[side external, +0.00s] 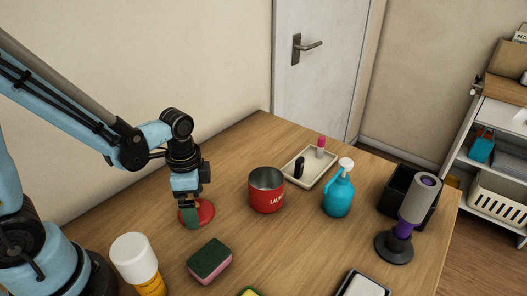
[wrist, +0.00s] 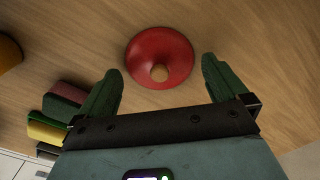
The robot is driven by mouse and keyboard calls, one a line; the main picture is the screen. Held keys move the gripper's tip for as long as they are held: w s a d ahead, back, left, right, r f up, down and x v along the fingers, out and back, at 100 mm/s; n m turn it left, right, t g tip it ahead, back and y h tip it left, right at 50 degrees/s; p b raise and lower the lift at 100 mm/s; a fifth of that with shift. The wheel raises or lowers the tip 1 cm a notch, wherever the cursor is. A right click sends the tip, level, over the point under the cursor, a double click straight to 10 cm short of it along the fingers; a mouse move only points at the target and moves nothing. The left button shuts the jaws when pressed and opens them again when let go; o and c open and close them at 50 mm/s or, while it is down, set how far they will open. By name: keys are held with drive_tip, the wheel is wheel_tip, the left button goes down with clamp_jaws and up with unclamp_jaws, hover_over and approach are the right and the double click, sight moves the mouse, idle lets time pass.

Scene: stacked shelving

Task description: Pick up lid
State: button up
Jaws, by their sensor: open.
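The lid (wrist: 160,50) is a round red disc with a tan knob at its centre, lying on the wooden table. In the side external view the lid (side external: 205,211) shows partly behind my gripper's fingers. My gripper (wrist: 160,88) points down with its green fingers spread apart and nothing between them. In the wrist view the lid lies just beyond the fingertips, centred between them. In the side external view my gripper (side external: 192,215) is low over the lid; I cannot tell whether a finger touches it.
A red canister (side external: 266,191) stands open to the right of the lid. A green and pink sponge (side external: 209,262) lies in front, and a white-capped bottle (side external: 136,262) stands front left. A blue spray bottle (side external: 338,195), a tray (side external: 300,178) and a grey hair dryer (side external: 418,200) are farther right.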

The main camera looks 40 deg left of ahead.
drive_tip(key=shift+f, duration=0.45)
drive_tip(key=c, duration=1.1)
drive_tip(key=shift+c, duration=0.2)
